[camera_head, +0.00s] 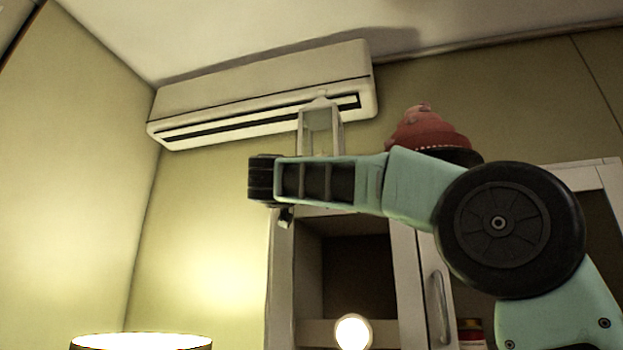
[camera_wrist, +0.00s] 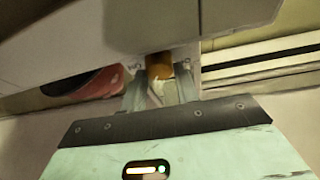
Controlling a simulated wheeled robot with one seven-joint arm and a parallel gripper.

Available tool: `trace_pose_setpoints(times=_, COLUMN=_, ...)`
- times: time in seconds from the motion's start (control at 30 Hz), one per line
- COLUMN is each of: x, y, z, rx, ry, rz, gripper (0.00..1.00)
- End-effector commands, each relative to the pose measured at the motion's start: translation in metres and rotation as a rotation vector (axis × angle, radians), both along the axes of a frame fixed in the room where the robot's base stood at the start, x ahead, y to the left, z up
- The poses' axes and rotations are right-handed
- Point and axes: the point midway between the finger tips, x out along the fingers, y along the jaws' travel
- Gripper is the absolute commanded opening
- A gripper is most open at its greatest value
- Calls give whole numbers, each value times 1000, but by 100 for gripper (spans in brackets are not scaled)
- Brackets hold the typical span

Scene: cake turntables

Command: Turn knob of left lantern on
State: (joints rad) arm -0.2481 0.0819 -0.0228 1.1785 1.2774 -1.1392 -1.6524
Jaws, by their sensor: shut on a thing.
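A pale, clear-sided lantern (camera_head: 306,132) stands above the open cabinet in the head view, its lower part hidden behind my arm. It is the only such lantern I can make out there. In the wrist view, my gripper (camera_wrist: 160,96) has its two grey fingers close together, shut on a small part that looks like the lantern's knob; the fingers largely hide it. An orange-brown piece (camera_wrist: 159,66) shows just beyond the fingertips, between pale panels. In the head view my arm hides the fingers. I cannot tell whether the lantern is lit.
A red cake (camera_head: 428,131) stands on a dark base right of the lantern, partly behind my arm. A white air conditioner (camera_head: 250,97) hangs on the wall behind. The cabinet (camera_head: 408,290) has an open compartment below. A lit round lamp (camera_head: 352,331) and a glowing shade (camera_head: 140,341) are lower.

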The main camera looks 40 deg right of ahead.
Motion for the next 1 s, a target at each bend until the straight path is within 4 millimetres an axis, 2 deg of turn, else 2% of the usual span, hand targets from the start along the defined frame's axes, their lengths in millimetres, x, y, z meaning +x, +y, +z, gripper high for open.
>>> trace_pose_setpoints(times=0.6, x=2, y=2, z=2, rx=258, ry=-330, rz=0, gripper=8)
trace_pose_setpoints(times=1.0, x=3, y=2, z=2, rx=362, ry=-464, rz=-1, gripper=8)
